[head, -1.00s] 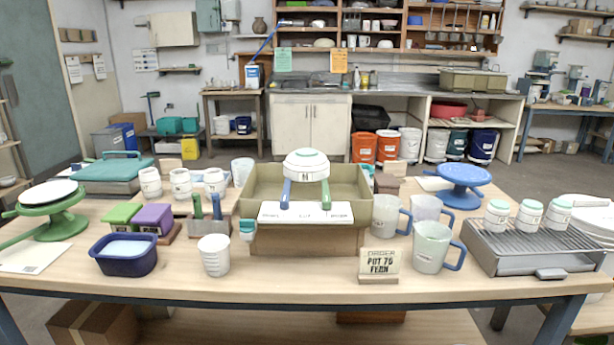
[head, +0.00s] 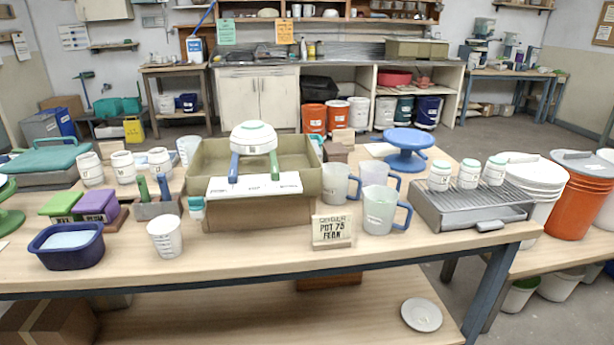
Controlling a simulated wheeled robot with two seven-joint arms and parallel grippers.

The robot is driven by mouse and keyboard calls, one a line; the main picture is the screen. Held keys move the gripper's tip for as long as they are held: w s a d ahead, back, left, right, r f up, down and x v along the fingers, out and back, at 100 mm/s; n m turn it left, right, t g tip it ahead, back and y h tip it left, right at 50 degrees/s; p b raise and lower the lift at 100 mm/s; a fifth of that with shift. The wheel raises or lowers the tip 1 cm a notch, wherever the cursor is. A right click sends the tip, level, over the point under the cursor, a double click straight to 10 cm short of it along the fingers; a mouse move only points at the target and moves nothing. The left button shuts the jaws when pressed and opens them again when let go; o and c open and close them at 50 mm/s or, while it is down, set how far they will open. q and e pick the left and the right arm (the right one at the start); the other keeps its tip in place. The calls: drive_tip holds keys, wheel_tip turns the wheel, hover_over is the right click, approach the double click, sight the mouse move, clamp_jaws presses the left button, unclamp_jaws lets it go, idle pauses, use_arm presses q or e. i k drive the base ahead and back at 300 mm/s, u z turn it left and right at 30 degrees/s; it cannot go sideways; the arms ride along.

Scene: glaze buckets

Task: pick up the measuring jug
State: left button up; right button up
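Several similar cups and jugs are on the table, and three are translucent with blue handles. The front one (head: 380,211) stands upright right of the small lettered sign, its handle to the right. A second jug (head: 336,184) stands behind it to the left, beside the tray. A third (head: 374,173) stands behind the front one and is partly hidden by it. I cannot tell which of the three is the one named. Neither of my grippers shows in the head view.
The olive tray (head: 212,160) with a white domed object (head: 254,139) stands left of the jugs. The lettered sign (head: 332,230) stands close in front. A grey ribbed rack (head: 440,206) with white jars is right. Bare table lies in front (head: 260,258).

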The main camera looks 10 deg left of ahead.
sight(371, 173)
drive_tip(key=z, duration=0.55)
drive_tip(key=k, duration=0.65)
drive_tip(key=z, duration=1.05)
drive_tip(key=i, duration=1)
drive_tip(key=u, duration=0.5)
drive_tip(key=i, duration=0.8)
drive_tip(key=u, duration=0.75)
